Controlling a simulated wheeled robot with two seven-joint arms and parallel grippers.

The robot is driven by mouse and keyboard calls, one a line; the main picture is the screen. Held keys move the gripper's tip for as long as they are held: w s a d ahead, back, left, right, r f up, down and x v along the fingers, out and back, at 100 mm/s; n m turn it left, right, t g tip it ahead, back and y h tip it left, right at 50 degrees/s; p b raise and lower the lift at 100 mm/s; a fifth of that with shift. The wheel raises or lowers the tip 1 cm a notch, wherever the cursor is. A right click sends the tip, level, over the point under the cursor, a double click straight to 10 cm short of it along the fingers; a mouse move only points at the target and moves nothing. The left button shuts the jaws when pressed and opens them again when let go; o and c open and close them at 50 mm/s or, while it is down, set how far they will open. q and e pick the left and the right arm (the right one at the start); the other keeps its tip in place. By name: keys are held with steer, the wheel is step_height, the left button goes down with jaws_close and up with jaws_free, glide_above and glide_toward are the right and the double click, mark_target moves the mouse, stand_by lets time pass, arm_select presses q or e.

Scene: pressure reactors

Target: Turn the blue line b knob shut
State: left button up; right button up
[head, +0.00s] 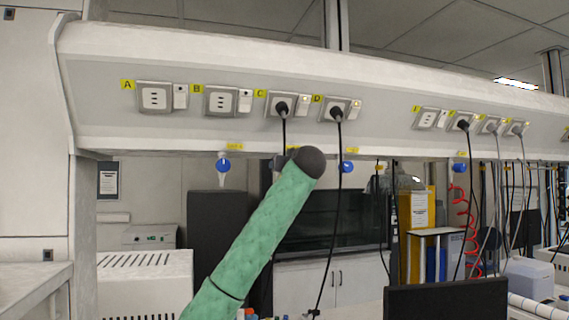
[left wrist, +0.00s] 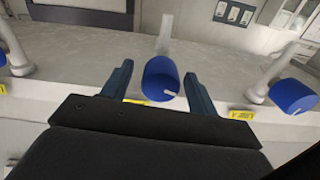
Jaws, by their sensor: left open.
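Blue knobs hang on pale taps under the long white service panel. In the head view I see one at the left (head: 223,165), one right of my arm (head: 347,167) and one farther right (head: 460,167). In the left wrist view a blue knob (left wrist: 160,78) with a white mark sits between the fingers of my open left gripper (left wrist: 158,70), with a gap on both sides. My arm hides this spot in the head view. My right gripper is not in view.
Other blue knobs flank the gripper at left (left wrist: 12,52) and right (left wrist: 293,95) in the left wrist view. Black cables (head: 338,200) hang from the panel sockets close to my arm. A dark monitor (head: 445,300) stands at lower right.

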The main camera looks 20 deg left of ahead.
arm_select(q)
steer(key=shift+w+a+f, duration=0.25)
steer(key=shift+w, duration=0.1)
steer(key=shift+s+d+r, duration=0.1)
steer(key=shift+s+r, duration=0.05)
steer(key=c, duration=1)
steer(key=shift+m+b, duration=0.4)
steer(key=shift+b, duration=0.2)
steer(key=shift+f+m+b, duration=0.2)
steer(key=shift+m+b, duration=0.4)
steer(key=shift+b, duration=0.05)
steer(key=shift+m+b, duration=0.6)
steer(key=shift+b, duration=0.05)
steer(key=shift+m, duration=0.4)
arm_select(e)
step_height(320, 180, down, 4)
arm_select(q)
steer(key=m+b, duration=0.5)
steer(key=m, duration=0.2)
steer(key=shift+r, duration=0.15)
steer(key=shift+m+b, duration=0.65)
steer(key=shift+m, duration=1.35)
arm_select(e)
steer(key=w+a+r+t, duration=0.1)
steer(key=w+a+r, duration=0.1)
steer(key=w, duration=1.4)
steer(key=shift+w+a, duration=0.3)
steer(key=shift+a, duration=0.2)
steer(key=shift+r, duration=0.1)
